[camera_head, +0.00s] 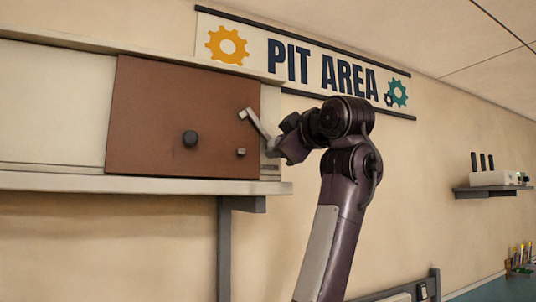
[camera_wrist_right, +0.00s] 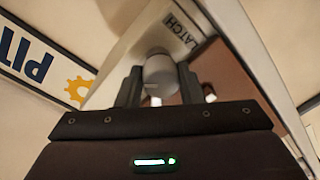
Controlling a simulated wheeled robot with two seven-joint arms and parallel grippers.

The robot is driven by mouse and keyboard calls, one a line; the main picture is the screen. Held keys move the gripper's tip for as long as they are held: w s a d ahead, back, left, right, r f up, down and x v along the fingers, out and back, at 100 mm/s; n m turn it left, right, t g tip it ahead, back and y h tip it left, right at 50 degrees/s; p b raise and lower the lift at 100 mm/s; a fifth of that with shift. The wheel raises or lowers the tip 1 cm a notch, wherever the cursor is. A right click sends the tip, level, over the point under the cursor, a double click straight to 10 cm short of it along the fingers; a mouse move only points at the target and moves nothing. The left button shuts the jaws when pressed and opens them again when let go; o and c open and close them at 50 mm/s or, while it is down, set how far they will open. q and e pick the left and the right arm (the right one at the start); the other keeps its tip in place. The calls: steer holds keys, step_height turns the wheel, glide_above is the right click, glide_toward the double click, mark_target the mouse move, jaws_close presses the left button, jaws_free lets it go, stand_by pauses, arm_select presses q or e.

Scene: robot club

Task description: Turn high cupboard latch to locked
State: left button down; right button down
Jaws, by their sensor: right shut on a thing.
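A pale grey latch lever (camera_head: 255,124) shows at the door's right edge, tilted up to the left across that edge. My right gripper (camera_head: 272,149) reaches it from the right and is shut on the latch. In the right wrist view, the two dark fingers (camera_wrist_right: 158,88) sit on both sides of a round grey part of the latch (camera_wrist_right: 160,70). The fingers partly hide the latch. My left gripper is not in view.
A small grey stub (camera_head: 240,152) sits on the door's lower right. A shelf ledge (camera_head: 60,182) runs below the cupboard, with a bracket (camera_head: 224,250). A LATCH label (camera_wrist_right: 180,28) shows beside the latch. A PIT AREA sign (camera_head: 310,65) hangs above my right arm.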

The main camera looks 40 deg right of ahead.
steer(key=shift+f+n, duration=0.15)
steer(key=shift+n, duration=0.35)
steer(key=shift+n+b, duration=0.4)
steer(key=shift+b, duration=0.05)
steer(key=shift+n+g+b, duration=0.3)
steer(key=shift+n+b, duration=0.15)
steer(key=shift+n, duration=0.45)
steer(key=n+b, duration=0.1)
steer(key=n, duration=0.2)
steer(key=shift+h, duration=0.3)
steer(key=shift+w+n+b, duration=0.1)
steer(key=shift+n+b, duration=0.4)
steer(key=shift+n, duration=0.7)
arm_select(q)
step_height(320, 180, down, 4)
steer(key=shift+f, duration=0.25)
arm_select(e)
steer(key=shift+h, duration=0.3)
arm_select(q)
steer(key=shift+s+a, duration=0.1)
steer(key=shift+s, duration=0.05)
arm_select(e)
steer(key=shift+n, duration=0.4)
steer(key=c, duration=1.4)
jaws_free()
steer(key=shift+a+f, duration=0.1)
steer(key=o, duration=0.4)
steer(key=shift+r, duration=0.2)
